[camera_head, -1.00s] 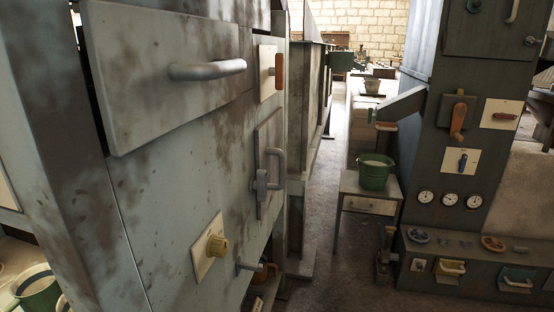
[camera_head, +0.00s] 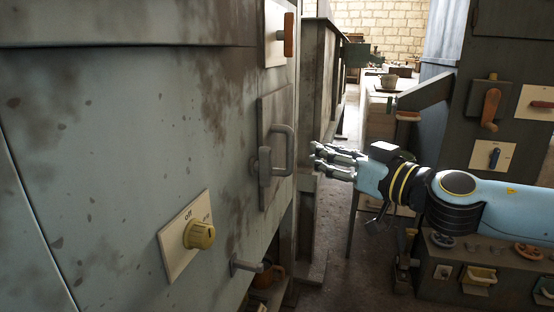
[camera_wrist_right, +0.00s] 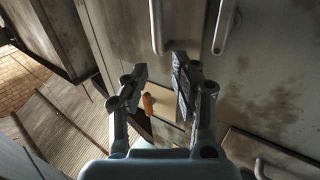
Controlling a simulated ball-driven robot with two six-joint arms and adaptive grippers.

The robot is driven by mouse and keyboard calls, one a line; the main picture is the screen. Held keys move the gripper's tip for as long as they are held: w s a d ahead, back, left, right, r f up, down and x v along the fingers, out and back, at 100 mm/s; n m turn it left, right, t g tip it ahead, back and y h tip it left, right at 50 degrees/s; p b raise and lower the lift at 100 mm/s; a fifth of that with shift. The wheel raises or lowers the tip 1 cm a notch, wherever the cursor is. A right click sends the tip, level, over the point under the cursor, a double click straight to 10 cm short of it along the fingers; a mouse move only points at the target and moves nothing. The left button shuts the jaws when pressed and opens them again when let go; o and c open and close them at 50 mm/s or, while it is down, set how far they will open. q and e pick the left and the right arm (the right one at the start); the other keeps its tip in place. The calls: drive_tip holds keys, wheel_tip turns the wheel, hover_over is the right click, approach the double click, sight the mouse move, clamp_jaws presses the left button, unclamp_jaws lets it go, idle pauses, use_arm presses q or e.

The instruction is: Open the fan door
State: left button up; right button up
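A small grey door (camera_head: 270,110) with a D-shaped handle (camera_head: 282,150) and a latch piece (camera_head: 264,166) is on the stained machine front, left of centre in the head view; no label shows whether it is the fan door. My right gripper (camera_head: 316,158) reaches in from the right, its fingers pointing left, just right of the handle and apparently apart from it. In the right wrist view the gripper (camera_wrist_right: 160,68) is open, with nothing between its fingers. Two grey bar handles (camera_wrist_right: 156,25) (camera_wrist_right: 224,25) show beyond the fingertips. My left gripper is not in view.
A cream plate (camera_head: 275,50) with an orange handle (camera_head: 289,34) is above the small door. A yellow knob (camera_head: 199,234) and a grey peg (camera_head: 246,266) stick out below. A dark control cabinet (camera_head: 500,65) stands right, across a floor aisle.

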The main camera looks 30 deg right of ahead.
sight(292, 142)
drive_tip(key=w+p, duration=0.6)
drive_tip(key=shift+a+r, duration=0.15)
drive_tip(key=shift+r, duration=0.2)
drive_tip(key=w, duration=0.1)
drive_tip(key=w+p, duration=0.1)
drive_tip(key=w+f+p, duration=0.1)
drive_tip(key=w, duration=0.1)
drive_tip(key=shift+a, duration=0.3)
drive_tip(key=shift+w+f, duration=0.15)
drive_tip(key=shift+w, duration=0.1)
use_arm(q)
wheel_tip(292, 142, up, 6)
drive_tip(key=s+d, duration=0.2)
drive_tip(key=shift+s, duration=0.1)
use_arm(e)
clamp_jaws()
